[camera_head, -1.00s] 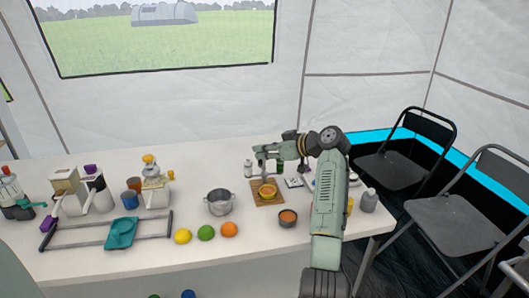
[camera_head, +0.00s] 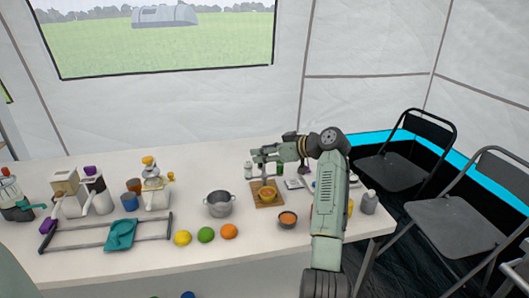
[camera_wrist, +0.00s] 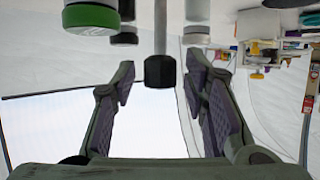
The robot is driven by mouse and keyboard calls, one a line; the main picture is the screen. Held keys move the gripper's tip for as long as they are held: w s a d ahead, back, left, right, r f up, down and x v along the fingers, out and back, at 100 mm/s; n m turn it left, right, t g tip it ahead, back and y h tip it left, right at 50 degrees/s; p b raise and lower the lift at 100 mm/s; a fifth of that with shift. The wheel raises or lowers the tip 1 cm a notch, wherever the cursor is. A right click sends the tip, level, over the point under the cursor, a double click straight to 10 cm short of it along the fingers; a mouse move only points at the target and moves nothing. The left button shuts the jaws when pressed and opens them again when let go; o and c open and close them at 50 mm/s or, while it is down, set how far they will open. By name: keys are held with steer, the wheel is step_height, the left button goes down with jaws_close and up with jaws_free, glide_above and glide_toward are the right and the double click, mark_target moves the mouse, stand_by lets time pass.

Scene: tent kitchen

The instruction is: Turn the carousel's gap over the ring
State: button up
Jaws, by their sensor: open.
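My gripper (camera_head: 259,157) is above the board. In the wrist view, my gripper (camera_wrist: 160,78) is open, with a black-tipped rod (camera_wrist: 160,70) between its fingers, apart from both. A green-rimmed round piece (camera_wrist: 90,16) is at upper left.
A grey pot (camera_head: 219,204) stands left of the board. An orange-filled bowl (camera_head: 288,219) is in front of it on the right. A grey bottle (camera_head: 369,202) is near the right edge.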

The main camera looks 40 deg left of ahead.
steer(key=v, duration=1.2)
stand_by(0.3)
